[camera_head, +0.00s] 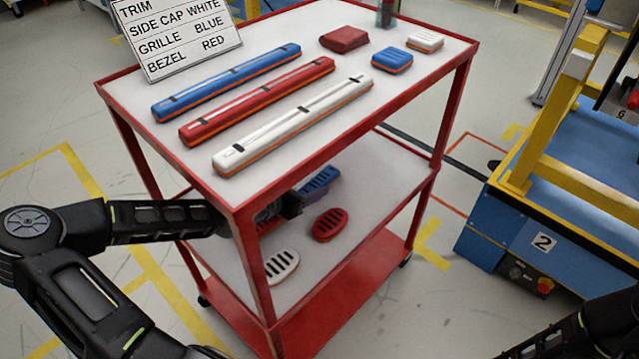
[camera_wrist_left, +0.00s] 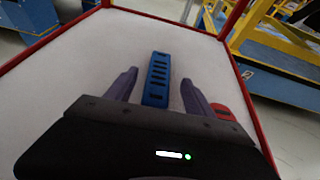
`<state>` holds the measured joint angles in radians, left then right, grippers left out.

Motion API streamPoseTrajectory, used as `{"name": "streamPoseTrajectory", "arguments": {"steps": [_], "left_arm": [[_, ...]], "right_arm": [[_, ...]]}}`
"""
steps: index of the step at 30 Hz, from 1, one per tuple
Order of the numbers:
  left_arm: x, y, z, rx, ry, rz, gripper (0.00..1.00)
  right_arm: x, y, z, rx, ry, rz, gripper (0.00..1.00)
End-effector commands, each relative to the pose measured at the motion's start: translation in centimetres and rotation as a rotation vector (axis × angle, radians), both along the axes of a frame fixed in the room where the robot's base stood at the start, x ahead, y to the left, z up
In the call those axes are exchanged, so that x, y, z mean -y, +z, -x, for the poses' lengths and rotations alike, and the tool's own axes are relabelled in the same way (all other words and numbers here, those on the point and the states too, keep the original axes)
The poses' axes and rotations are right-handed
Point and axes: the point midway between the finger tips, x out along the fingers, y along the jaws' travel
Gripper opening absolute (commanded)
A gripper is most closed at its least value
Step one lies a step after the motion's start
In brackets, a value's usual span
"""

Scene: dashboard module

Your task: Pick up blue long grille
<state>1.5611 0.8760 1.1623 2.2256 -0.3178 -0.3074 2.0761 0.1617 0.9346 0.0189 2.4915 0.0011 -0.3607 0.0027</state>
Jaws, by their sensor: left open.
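The blue long grille (camera_head: 318,180), a slotted blue piece, lies on the cart's middle shelf in the head view, partly hidden by my gripper. In the left wrist view the blue long grille (camera_wrist_left: 157,85) lies lengthwise between the two fingers, with gaps on both sides. My left gripper (camera_head: 292,204) reaches in under the top shelf beside it. In the left wrist view the left gripper (camera_wrist_left: 158,78) is open and empty, its fingers either side of the grille. My right gripper is out of view; only part of my right arm shows at lower right.
A red oval grille (camera_head: 330,224) and a white oval grille (camera_head: 279,265) lie on the same shelf (camera_head: 375,205). The red top frame (camera_head: 240,208) and front leg stand close to my left arm. Blue, red and white bars lie on top, with a sign (camera_head: 178,38).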

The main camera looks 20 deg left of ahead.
Motion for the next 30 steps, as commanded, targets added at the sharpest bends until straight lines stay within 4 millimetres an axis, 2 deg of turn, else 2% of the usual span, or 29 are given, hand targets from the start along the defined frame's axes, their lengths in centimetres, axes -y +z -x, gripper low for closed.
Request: {"name": "streamPoseTrajectory", "arguments": {"steps": [5, 11, 15, 30], "left_arm": [[0.1, -0.4, -0.5, 0.0, -0.001, -0.002, 0.62], [0.8, -1.6, -2.9, 0.002, -0.004, -0.003, 0.62], [1.1, -2.0, -4.3, 0.001, -0.002, -0.001, 0.62], [1.2, -2.0, -4.6, -0.001, 0.0, 0.0, 0.62]], "right_arm": [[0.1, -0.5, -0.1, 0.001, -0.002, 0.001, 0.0], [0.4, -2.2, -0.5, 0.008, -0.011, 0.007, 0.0], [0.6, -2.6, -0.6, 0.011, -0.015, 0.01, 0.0], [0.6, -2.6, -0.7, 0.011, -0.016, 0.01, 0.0]]}}
